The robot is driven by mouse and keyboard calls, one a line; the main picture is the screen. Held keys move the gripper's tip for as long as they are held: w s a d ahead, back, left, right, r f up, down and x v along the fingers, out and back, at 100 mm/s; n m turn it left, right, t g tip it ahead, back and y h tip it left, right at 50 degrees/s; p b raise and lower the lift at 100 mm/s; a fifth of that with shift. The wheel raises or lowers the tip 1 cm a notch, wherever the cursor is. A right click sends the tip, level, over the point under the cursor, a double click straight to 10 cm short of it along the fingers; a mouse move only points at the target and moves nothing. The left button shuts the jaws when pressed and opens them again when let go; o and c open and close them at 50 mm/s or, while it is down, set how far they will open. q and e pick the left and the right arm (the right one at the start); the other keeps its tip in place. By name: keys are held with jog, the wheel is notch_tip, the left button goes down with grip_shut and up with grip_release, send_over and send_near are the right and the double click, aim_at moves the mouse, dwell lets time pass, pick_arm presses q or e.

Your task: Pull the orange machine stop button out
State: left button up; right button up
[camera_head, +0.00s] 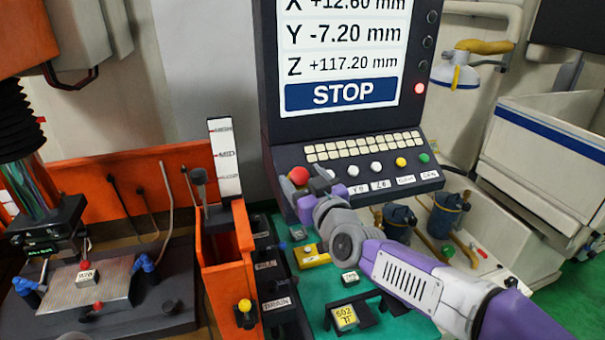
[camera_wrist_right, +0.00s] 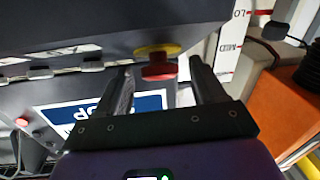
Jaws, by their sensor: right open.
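The orange machine stop button (camera_head: 299,175) looks red-orange and sits at the left end of the dark control console below the screen. In the right wrist view the button (camera_wrist_right: 159,71) shows a red cap on a yellow base. My right gripper (camera_head: 311,188) is at the console, right by the button and partly covering it. In the wrist view its two open fingers (camera_wrist_right: 161,68) stand on either side of the red cap, with visible gaps. Whether the button is pressed in cannot be told. My left gripper is not in view.
The console (camera_head: 375,170) has a keypad and white, yellow and green buttons to the right of my gripper. The screen (camera_head: 343,60) above reads STOP. An orange tank (camera_head: 225,250) with a level gauge stands left. A green worktop (camera_head: 385,325) with small parts lies below my arm.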

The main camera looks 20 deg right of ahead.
jog(key=shift+w, duration=0.3)
grip_shut()
jog(key=shift+s+r, duration=0.3)
jog(key=shift+r, duration=0.3)
jog(key=shift+c, duration=2)
grip_release()
jog(key=o, duration=0.4)
jog(key=shift+s, duration=0.15)
jog(key=shift+f, duration=0.1)
